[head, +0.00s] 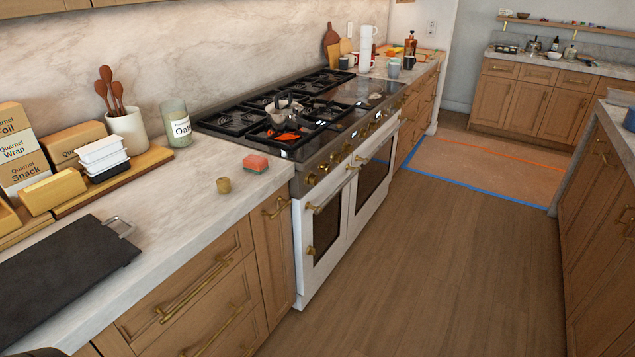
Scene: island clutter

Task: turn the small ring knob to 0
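The range (345,135) stands along the left counter, with a dark front panel and white oven doors. Several brass knobs line its front panel, the nearest knob (312,179) at the near corner and others running away to the far end. Their markings and pointer positions are too small to read, and I cannot tell which one is the small ring knob. Black grates (240,120) cover the cooktop. Neither of my grippers is in view.
The wooden floor (440,260) before the range is clear.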

